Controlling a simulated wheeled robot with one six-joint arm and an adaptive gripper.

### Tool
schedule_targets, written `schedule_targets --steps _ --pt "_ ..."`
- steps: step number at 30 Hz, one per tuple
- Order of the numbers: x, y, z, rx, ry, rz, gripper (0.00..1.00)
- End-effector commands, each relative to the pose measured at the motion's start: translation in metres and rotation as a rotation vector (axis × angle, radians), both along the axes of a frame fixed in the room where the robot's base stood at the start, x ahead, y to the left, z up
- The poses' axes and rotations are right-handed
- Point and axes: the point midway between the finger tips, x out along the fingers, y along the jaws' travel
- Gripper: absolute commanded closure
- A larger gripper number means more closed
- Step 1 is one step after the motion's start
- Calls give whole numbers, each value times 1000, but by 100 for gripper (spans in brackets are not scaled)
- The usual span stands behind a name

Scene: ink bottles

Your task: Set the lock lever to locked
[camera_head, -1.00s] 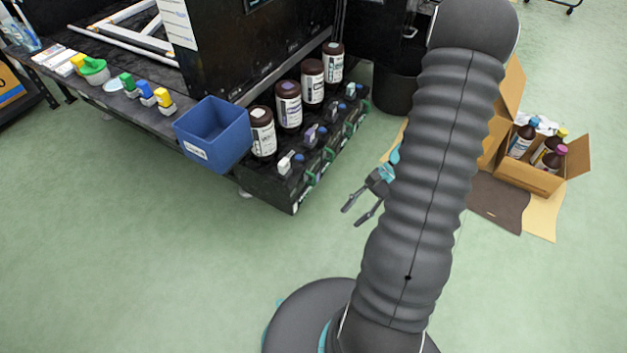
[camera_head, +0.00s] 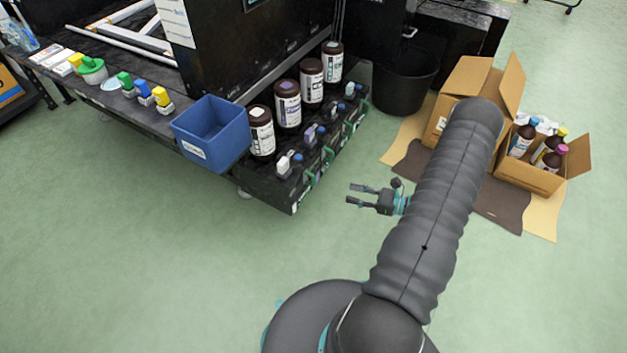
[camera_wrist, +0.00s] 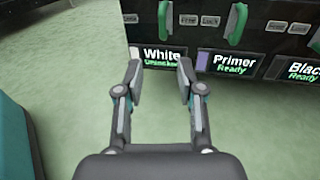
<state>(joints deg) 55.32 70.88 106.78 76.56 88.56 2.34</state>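Green lock levers stand in a row on the front of the black ink unit (camera_head: 290,195). In the wrist view, one green lever (camera_wrist: 163,18) is above the "White" label (camera_wrist: 163,55), upright and cut off by the top edge. A second lever (camera_wrist: 237,22) is above the "Primer" label (camera_wrist: 233,64), tilted slightly. A third (camera_wrist: 316,40) shows at the right edge, near the "Black" label. Small "Free" and "Lock" plates sit beside the levers. The status line under "White" is too blurred to read surely. My gripper (camera_head: 350,193) is open and empty, facing the unit, apart from the levers.
Brown ink bottles (camera_head: 288,104) stand on the unit, with a blue bin (camera_head: 212,134) to their left. A black waste bin (camera_head: 405,82) and open cardboard boxes (camera_head: 530,178) are at the right. Green floor (camera_head: 200,270) is clear in front.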

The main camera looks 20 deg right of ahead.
Motion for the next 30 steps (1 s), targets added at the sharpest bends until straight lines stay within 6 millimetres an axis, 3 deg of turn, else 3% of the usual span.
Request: schedule_targets --steps 8,21,30 --pt "14 11 8 32 -20 -12 62" --pt "67 70 8 30 -19 -10 62" --pt "92 96 8 29 -19 -12 62"
